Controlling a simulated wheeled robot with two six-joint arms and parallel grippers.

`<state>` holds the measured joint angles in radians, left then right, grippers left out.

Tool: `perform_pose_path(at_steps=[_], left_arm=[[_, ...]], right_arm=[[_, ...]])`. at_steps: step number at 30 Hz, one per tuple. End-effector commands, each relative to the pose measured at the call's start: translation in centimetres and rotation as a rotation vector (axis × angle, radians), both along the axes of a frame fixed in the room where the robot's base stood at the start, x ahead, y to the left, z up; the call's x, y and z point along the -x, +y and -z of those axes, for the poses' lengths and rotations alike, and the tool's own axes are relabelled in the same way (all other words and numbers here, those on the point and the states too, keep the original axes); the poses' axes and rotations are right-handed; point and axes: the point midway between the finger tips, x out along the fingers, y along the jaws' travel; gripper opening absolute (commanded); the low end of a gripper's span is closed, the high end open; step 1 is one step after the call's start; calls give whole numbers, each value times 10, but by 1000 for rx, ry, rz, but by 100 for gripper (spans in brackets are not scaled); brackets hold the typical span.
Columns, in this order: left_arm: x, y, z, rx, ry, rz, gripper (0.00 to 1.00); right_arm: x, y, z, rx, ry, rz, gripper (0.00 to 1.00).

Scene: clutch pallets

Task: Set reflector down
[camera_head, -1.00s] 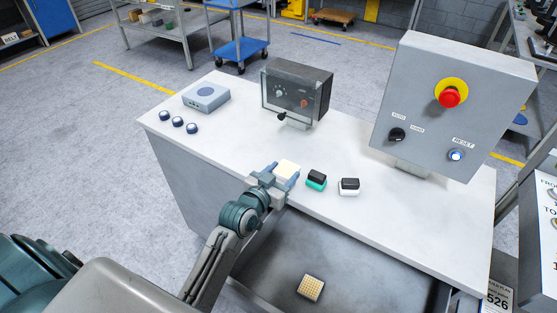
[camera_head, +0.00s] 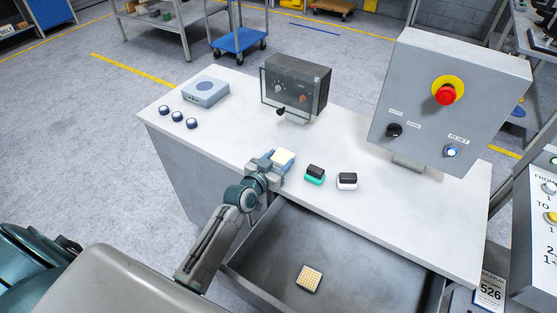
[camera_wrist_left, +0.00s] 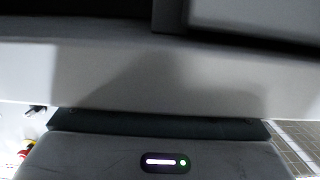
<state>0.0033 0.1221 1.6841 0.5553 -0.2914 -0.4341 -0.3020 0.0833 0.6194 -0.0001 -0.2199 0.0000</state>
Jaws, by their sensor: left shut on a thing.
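My left gripper (camera_head: 271,165) is shut on a small block with a pale cream top (camera_head: 284,157), which I take to be the reflector. It holds the block low at the white worktop's (camera_head: 235,125) front edge, left of two small two-tone blocks. I cannot tell whether the block touches the worktop. The left wrist view shows grey surfaces close up; fingers and block are not identifiable there. My right gripper is not in view.
A teal-and-black block (camera_head: 315,174) and a white-and-black block (camera_head: 347,181) stand right of the gripper. An open drawer (camera_head: 365,270) below holds a grid-topped square (camera_head: 309,279). A control box (camera_head: 445,105), dark meter (camera_head: 296,88), blue-grey box (camera_head: 205,92) and round knobs (camera_head: 178,116) stand around.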

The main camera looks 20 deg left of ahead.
Motion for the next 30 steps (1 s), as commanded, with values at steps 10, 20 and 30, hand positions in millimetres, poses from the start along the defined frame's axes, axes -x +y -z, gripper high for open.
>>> perform_pose_path(at_steps=[10, 20, 30], left_arm=[[0, 0, 2, 0, 0, 0, 76], [12, 2, 0, -4, 1, 1, 76], [80, 11, -11, -3, 2, 1, 76]], right_arm=[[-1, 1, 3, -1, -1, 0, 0], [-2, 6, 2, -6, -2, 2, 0], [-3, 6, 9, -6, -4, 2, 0]])
